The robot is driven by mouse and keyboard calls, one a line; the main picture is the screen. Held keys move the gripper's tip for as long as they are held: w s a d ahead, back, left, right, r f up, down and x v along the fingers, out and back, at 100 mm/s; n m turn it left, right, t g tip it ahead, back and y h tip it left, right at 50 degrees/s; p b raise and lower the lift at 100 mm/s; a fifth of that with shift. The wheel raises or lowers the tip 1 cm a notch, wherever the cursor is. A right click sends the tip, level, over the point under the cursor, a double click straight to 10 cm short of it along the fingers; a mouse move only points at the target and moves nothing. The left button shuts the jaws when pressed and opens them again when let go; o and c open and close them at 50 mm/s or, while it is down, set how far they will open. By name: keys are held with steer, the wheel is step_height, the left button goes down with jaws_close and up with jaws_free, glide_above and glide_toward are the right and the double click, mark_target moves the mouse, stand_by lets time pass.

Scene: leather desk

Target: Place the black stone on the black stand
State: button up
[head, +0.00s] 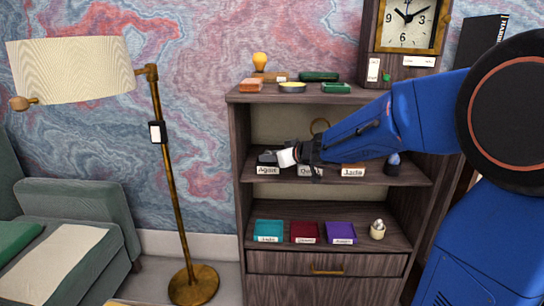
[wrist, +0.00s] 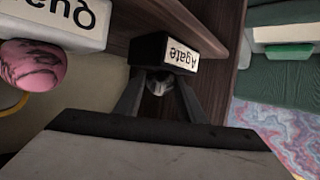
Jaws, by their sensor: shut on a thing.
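The black stand (wrist: 148,48) has a white label reading "Agate". It stands at the left end of the middle shelf, where its label front (head: 267,170) shows in the head view. My gripper (wrist: 159,88) is at the stand, with its fingers on either side of a small dark stone (wrist: 158,82). The stone is at the stand's edge in the wrist view; I cannot tell whether it touches the stand. In the head view my gripper (head: 282,157) reaches in from the right, and the stone is not clearly visible there.
Beside it are a stand with a pink stone (wrist: 30,65) and a brown stand labelled "Jaspe…" (head: 353,170). Teal (head: 268,231), red (head: 305,232) and purple (head: 341,232) boxes sit on the lower shelf. The shelf board above (head: 310,97) limits height.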

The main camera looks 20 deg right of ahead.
steer(key=o, duration=1.2)
steer(key=shift+f, duration=0.25)
steer(key=shift+c, duration=0.2)
steer(key=shift+o, duration=0.2)
steer(key=shift+s+f, duration=0.1)
steer(key=shift+f, duration=0.05)
